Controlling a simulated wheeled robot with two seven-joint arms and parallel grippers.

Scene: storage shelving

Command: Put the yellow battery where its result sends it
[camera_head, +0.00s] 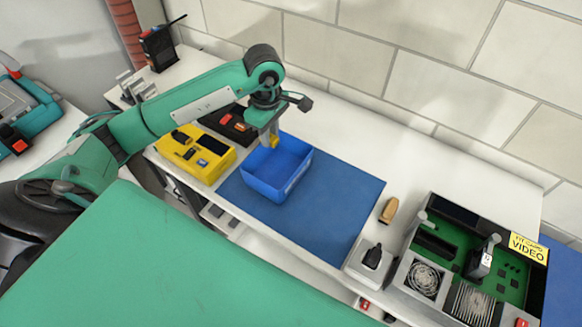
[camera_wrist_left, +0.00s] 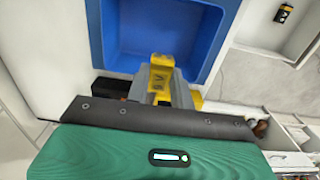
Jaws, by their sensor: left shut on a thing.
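My left gripper (camera_head: 270,138) is shut on the yellow battery (camera_wrist_left: 160,74) and holds it at the rim of the blue bin (camera_head: 283,188). In the head view only a small yellow part of the battery (camera_head: 274,142) shows below the fingers. In the left wrist view the battery overlaps the near edge of the bin (camera_wrist_left: 122,50); I cannot tell its height above the floor of the bin. The bin looks empty. A yellow device (camera_head: 211,160) with dark parts on top stands left of the bin. My right gripper is not in view.
A black case with red parts (camera_head: 228,122) sits behind the yellow device. The bin stands on a blue mat (camera_head: 330,196), whose right part is clear. A tan object (camera_head: 389,210), a white box (camera_head: 368,262) and an open green-board unit (camera_head: 470,260) are at the right.

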